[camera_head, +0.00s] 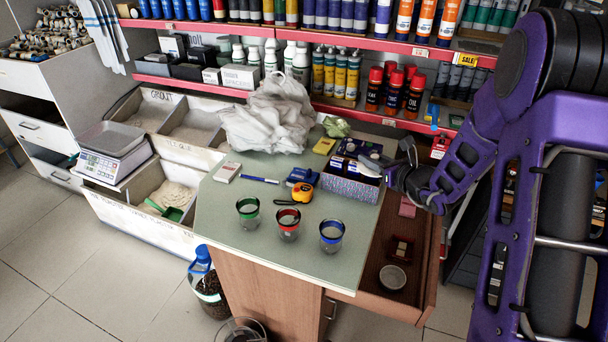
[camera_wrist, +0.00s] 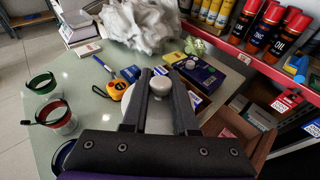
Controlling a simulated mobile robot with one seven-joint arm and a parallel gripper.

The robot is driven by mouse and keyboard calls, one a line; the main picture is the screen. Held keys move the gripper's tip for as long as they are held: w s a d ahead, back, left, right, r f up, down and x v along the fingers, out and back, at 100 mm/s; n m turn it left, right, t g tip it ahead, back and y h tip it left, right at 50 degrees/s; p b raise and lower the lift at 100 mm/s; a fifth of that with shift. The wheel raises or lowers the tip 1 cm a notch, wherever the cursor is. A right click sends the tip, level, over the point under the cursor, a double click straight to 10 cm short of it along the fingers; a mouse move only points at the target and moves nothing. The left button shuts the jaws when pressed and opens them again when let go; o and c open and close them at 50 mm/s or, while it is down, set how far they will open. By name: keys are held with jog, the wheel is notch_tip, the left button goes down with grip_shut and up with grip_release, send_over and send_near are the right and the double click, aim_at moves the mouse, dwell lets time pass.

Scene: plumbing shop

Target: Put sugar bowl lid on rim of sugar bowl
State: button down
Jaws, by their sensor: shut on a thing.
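My gripper (camera_wrist: 160,78) is shut on the pale knob of the sugar bowl lid (camera_wrist: 158,87). The lid's light grey disc spreads below the fingers in the wrist view. In the head view my gripper (camera_head: 384,168) is at the right of the table, with the lid (camera_head: 369,163) over or beside a patterned box. Three clear glass vessels stand apart at the table front: one green-rimmed (camera_head: 248,212), one red-rimmed (camera_head: 288,224), one blue-rimmed (camera_head: 331,236). I cannot tell which is the sugar bowl. The lid is away from all three.
The patterned box (camera_head: 349,188) with small packets stands by my gripper. A tape measure (camera_head: 301,193), a blue pen (camera_head: 259,181) and a crumpled white bag (camera_head: 268,115) are on the table (camera_head: 225,255). An open drawer (camera_head: 370,290) sticks out at right. Shelves of bottles stand behind.

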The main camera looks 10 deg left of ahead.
jog(key=a+f+n+g+y, duration=0.1)
jog(key=a+f, duration=0.3)
jog(key=f, duration=0.1)
jog(key=w+a+f+n+g+y, duration=0.1)
jog(key=a+f, duration=0.3)
jog(key=f, duration=0.1)
jog(key=w+a+f+n+g+y, duration=0.1)
jog(key=a+f+n+y, duration=0.1)
jog(key=a+f, duration=0.2)
jog(key=shift+w+f, duration=0.25)
jog(key=shift+f, duration=0.15)
jog(key=shift+f+b, duration=0.35)
jog(key=shift+f, duration=1.95)
jog(key=shift+f, duration=0.1)
jog(key=shift+f, duration=0.15)
jog(key=c, duration=0.7)
grip_release()
